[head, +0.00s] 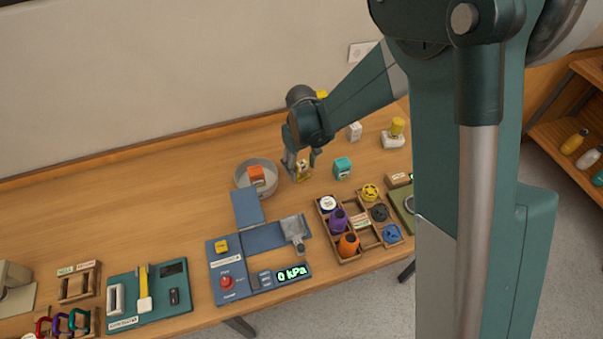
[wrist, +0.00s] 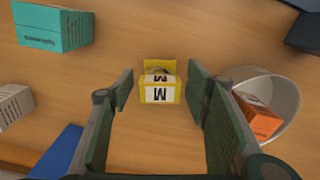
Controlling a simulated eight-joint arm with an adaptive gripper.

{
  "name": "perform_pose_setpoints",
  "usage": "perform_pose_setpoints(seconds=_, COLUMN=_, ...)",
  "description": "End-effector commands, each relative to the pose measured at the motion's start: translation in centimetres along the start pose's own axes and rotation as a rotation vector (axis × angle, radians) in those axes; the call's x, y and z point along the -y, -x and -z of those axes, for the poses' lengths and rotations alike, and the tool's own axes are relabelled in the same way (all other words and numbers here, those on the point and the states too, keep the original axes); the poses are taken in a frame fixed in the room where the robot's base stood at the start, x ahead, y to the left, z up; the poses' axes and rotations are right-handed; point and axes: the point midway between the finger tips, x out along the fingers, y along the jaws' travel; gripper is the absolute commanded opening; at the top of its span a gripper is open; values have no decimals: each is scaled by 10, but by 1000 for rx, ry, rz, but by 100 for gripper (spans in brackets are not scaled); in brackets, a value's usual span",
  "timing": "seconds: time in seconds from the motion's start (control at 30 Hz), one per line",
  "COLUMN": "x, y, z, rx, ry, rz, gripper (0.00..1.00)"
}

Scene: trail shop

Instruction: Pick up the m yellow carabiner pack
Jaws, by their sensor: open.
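The yellow carabiner pack (wrist: 160,88) is a small yellow box with a white label marked M. It stands on the wooden table. In the wrist view it lies between and slightly beyond the tips of my open gripper (wrist: 160,92), with free space on both sides. The jaws do not appear to touch the pack.
A grey bowl (wrist: 281,85) holding an orange box (wrist: 258,117) stands close on the right in the wrist view. A teal box (wrist: 52,27) and a white box (wrist: 12,106) stand on the left. A divided wooden tray (head: 324,212) is nearer the table's front.

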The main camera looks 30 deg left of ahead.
Motion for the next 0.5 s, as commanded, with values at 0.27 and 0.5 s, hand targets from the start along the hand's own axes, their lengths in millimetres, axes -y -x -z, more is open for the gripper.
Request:
perform_pose_setpoints(seconds=0.27, x=0, y=0, z=0, rx=0, ry=0, rz=0, gripper=48)
perform_pose_setpoints(seconds=0.5, x=0, y=0, z=0, rx=0, ry=0, rz=0, gripper=36)
